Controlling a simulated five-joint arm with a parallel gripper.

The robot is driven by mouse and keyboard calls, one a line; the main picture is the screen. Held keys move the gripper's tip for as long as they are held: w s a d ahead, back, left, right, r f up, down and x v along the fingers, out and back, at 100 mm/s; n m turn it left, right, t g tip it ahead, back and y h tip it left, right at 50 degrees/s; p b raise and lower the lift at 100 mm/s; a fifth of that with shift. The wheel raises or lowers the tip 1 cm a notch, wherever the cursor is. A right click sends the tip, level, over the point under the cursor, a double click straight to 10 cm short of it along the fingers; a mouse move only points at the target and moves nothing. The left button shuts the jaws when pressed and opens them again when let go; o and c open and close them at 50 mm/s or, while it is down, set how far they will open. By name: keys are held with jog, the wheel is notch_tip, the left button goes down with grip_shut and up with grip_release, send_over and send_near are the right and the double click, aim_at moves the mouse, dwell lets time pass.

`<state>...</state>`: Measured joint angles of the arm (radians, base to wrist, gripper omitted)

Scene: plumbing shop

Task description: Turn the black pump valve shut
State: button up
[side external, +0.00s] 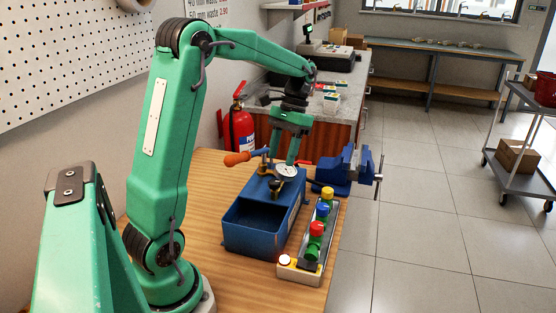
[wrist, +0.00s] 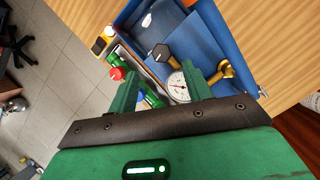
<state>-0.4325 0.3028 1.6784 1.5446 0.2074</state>
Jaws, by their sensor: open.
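The blue pump (side external: 235,232) stands on the wooden bench, an open tank with a gauge and fittings on top. Its black valve (side external: 276,186) is a small dark knob, partly hidden by the gauge and my gripper. In the wrist view the black valve (wrist: 161,53) is a faceted knob on a brass stem, just beyond my fingertips. The white gauge (wrist: 178,86) shows between my fingers, below the knob. My gripper (side external: 291,152) is over the pump, pointing down. In the wrist view my gripper (wrist: 160,78) is open, with nothing held; contact with the valve cannot be told.
The pump's orange handle (side external: 238,159) reaches left. A blue vise (side external: 342,167) is behind. Bare bench (side external: 205,190) lies left.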

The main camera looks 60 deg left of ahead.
aim_at(274, 181)
jog(key=shift+w+a+r, duration=0.1)
jog(key=shift+w+r, duration=0.15)
jog(key=shift+r, duration=0.35)
jog(key=shift+s, duration=0.1)
jog(key=shift+s+d+r+m+t+y, duration=0.1)
jog(key=shift+s+d+t+y, duration=0.15)
jog(key=shift+s+t, duration=0.35)
jog(key=shift+s+d+r+m+t+y, duration=0.1)
jog(key=shift+s+d+t+y, duration=0.1)
jog(key=shift+s+t+y, duration=0.4)
jog(key=shift+s+d+m+t+y, duration=0.1)
jog(key=shift+s+d+t, duration=0.1)
jog(key=shift+s+t, duration=0.45)
jog(key=shift+w+f, duration=0.1)
jog(key=shift+w, duration=0.1)
jog(key=shift+f, duration=3.8)
